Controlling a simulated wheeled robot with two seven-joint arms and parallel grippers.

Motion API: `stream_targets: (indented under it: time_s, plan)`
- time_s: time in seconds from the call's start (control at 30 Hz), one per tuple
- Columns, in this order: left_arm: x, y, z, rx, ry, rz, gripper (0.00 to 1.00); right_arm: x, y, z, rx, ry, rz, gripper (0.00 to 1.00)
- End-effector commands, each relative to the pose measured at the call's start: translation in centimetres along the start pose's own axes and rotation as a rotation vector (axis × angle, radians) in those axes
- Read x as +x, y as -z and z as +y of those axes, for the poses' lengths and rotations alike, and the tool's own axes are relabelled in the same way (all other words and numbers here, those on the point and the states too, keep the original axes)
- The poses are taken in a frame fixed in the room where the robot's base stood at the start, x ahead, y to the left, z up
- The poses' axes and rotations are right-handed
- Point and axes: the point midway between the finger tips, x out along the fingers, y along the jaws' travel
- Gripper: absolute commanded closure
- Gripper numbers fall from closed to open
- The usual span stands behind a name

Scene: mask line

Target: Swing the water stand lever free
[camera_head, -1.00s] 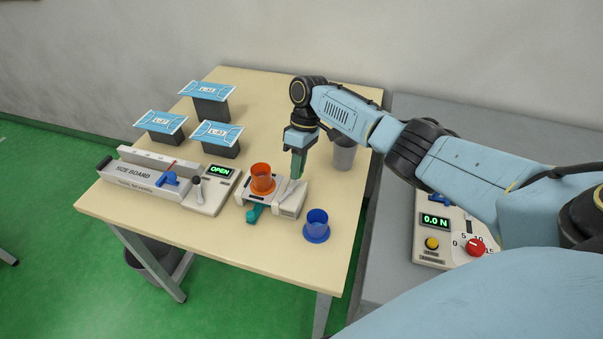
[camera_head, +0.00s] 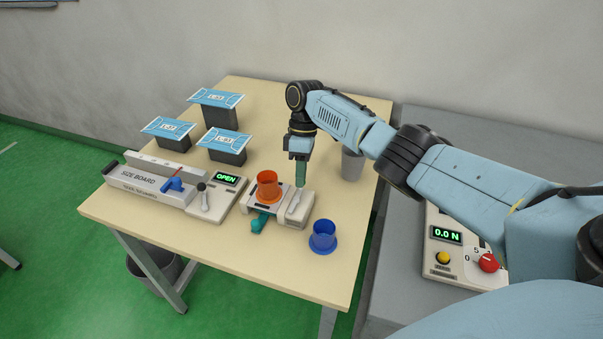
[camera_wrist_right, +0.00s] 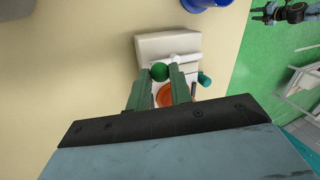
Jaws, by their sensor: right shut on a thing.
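The water stand is a pale block (camera_head: 298,219) on the table, with an orange cup (camera_head: 268,188) on its left part. Its pale lever (camera_head: 293,203) lies on top of the right part. My right gripper (camera_head: 300,184) points straight down at the stand. In the right wrist view, the fingers (camera_wrist_right: 161,84) are shut on a round green knob (camera_wrist_right: 160,71), which I take to be the lever's. The pale bar (camera_wrist_right: 185,58) shows beside it. The join between knob and lever is hidden. My left gripper is out of view.
A blue cup (camera_head: 323,237) stands right of the stand, near the table's front edge. The size board (camera_head: 139,179) and a panel reading OPEN (camera_head: 225,179) are to the left. A grey cup (camera_head: 352,164) stands behind. Masks on dark blocks (camera_head: 228,146) stand at back left.

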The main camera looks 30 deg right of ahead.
Motion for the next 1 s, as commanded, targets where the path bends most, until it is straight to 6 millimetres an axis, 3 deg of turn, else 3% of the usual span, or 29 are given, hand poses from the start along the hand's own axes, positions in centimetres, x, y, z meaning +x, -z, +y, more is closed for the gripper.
stream_targets:
  time_s: [0.07,0.1,0.27,0.53,0.67,1.0]
  plan:
    - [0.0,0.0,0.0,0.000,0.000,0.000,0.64,0.0,0.1,-0.1,-0.003,0.000,0.001,1.00]
    - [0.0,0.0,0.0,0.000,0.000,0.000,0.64,0.0,0.1,-0.1,-0.003,0.000,0.001,0.77]
    - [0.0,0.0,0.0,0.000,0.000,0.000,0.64,0.0,0.1,-0.1,-0.001,0.000,0.001,0.58]
    - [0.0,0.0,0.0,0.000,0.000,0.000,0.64,-0.1,0.0,0.0,0.000,-0.001,0.001,0.58]
    - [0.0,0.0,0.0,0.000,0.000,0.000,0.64,-1.2,0.1,0.0,0.000,-0.003,0.003,0.58]
    - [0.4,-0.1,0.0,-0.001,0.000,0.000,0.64,-8.4,0.1,0.0,0.000,-0.002,0.004,0.58]
